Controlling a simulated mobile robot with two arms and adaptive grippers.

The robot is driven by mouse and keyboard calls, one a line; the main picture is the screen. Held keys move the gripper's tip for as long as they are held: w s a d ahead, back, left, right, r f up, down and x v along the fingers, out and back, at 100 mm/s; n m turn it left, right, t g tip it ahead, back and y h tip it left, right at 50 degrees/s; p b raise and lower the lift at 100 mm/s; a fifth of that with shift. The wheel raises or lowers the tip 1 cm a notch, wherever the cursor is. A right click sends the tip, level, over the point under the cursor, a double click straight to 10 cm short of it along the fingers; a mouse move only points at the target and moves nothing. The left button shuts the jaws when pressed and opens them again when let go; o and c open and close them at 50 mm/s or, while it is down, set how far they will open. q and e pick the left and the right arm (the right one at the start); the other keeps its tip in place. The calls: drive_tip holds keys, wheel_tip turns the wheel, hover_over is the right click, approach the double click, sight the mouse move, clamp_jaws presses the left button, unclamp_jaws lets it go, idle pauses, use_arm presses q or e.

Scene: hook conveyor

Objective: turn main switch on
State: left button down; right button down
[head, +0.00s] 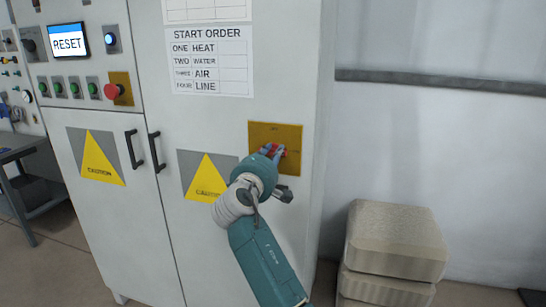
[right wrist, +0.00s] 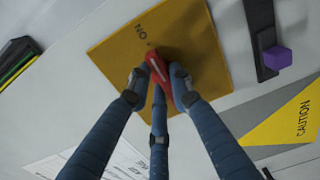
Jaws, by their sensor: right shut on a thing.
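The main switch is a red handle (head: 282,151) on a yellow-brown plate (head: 290,131) on the cabinet's right door. The fingers hide part of the handle and the plate's markings. My left gripper is not in view.
A black door handle (head: 157,152) and a caution sign (head: 207,179) are left of the plate. A START ORDER sheet (head: 210,62) hangs above. A RESET screen (head: 68,41) and a red button (head: 113,91) are further left. Beige blocks (head: 396,240) stand at right.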

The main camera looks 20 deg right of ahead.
idle(0.3)
drive_tip(key=c, duration=1.5)
unclamp_jaws()
drive_tip(key=shift+c, duration=0.2)
drive_tip(key=shift+s, duration=0.1)
drive_tip(key=v, duration=0.7)
drive_tip(key=shift+a, duration=0.15)
drive_tip(key=shift+s, duration=0.1)
